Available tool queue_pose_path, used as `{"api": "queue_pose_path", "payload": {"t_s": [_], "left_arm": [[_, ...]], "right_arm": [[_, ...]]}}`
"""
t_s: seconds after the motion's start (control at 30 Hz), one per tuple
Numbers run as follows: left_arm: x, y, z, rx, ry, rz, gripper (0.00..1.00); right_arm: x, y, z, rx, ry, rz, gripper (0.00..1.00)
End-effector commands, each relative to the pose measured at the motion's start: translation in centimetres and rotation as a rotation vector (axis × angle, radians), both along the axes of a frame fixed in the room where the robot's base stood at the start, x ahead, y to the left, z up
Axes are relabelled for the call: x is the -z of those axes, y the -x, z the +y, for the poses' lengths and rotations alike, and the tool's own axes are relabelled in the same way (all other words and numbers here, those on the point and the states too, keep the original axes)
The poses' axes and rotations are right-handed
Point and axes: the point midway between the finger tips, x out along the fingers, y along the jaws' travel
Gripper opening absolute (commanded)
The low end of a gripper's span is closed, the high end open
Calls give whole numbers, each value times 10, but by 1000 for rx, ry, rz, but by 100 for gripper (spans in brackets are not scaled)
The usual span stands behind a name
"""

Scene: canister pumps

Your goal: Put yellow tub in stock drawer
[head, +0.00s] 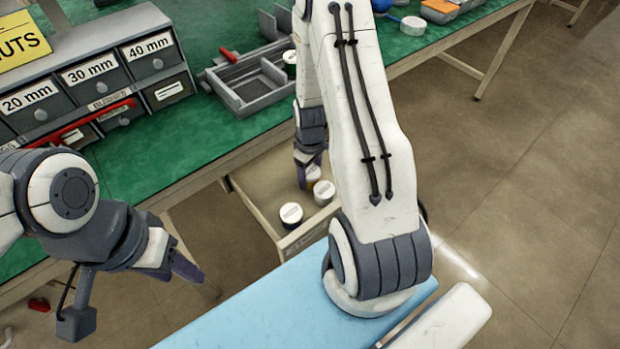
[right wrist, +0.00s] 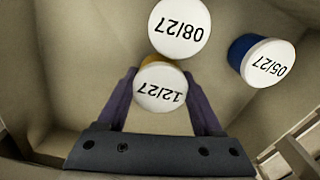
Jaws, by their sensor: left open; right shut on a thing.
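The yellow tub (right wrist: 160,86) has a white lid marked 12/27, and a bit of its yellow side shows. My right gripper (right wrist: 163,105) is shut on it, with one purple finger on each side. In the head view my right gripper (head: 308,160) reaches down into the open stock drawer (head: 262,208) below the green bench, and the tub is inside the drawer's outline. I cannot tell whether the tub touches the drawer floor. My left gripper (head: 190,275) is open and empty, left of the drawer and off the bench.
A tub marked 08/27 (right wrist: 180,27) stands close beside the yellow tub, and a blue tub marked 05/27 (right wrist: 264,60) stands to the right. A grey divided tray (head: 250,85) and labelled small drawers (head: 95,75) are on the bench. The drawer's left part looks free.

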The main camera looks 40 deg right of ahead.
Motion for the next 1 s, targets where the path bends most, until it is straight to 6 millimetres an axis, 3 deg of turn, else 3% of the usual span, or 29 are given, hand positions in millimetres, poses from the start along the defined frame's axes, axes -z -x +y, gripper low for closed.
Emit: {"api": "queue_pose_path", "payload": {"t_s": [0.1,0.47,0.5,0.53,0.87,1.0], "left_arm": [[4,0,0,0,0,0,50],[6,0,0,0,0,0,50],[5,0,0,0,0,0,50],[5,0,0,0,0,0,50],[4,0,0,0,0,0,50],[0,0,0,0,0,0,50]], "right_arm": [[16,1,0,0,0,2,8],[20,0,0,0,0,0,8],[19,0,0,0,0,0,83],[19,0,0,0,0,0,95],[17,0,0,0,0,0,98],[5,-1,0,0,2,-4,98]]}}
